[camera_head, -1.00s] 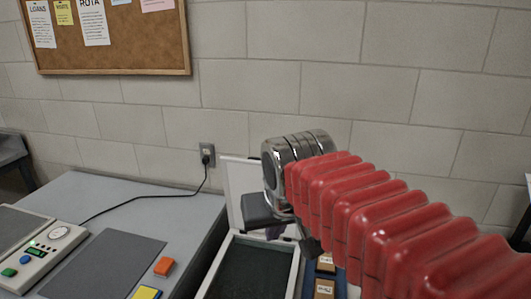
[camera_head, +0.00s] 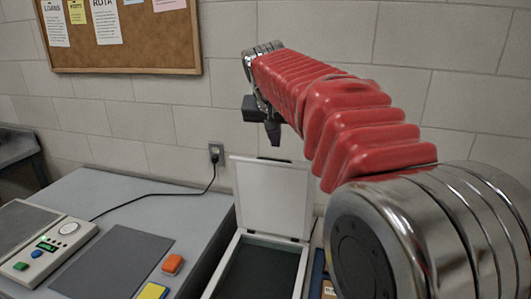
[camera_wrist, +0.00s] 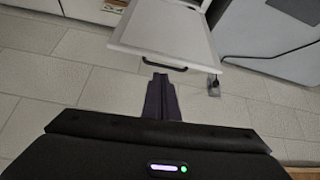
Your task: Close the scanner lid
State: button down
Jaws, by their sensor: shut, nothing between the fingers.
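The scanner lid (camera_head: 272,196) is a pale flat panel standing open, nearly upright, at the back of the scanner. A dark handle (camera_head: 274,159) sits on its top edge. The scanner's dark bed (camera_head: 256,272) is uncovered in front of it. My gripper (camera_head: 273,138) is shut and empty, pointing down, a little above the lid's top edge in the head view. In the wrist view, the lid (camera_wrist: 165,28) and its handle (camera_wrist: 165,67) lie just beyond my shut fingertips (camera_wrist: 160,77). I cannot tell if they touch.
A cable runs to a wall socket (camera_head: 216,153). The block wall stands close behind the lid.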

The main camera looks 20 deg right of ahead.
jog(key=w+d+m+h, duration=0.1)
jog(key=w+d, duration=0.2)
jog(key=w, duration=0.4)
jog(key=shift+w+r+m, duration=0.15)
jog(key=shift+m, duration=0.15)
jog(key=shift+w, duration=0.1)
jog(key=shift+w+d+f, duration=0.2)
jog(key=shift+w+f, duration=0.05)
jog(key=shift+f, duration=1.3)
jog(key=shift+w+d+f, duration=0.15)
jog(key=shift+w+f, duration=0.15)
jog(key=shift+f, duration=1.25)
jog(key=shift+w+d+f, duration=0.2)
jog(key=shift+w+f, duration=0.05)
jog(key=shift+f, duration=1.3)
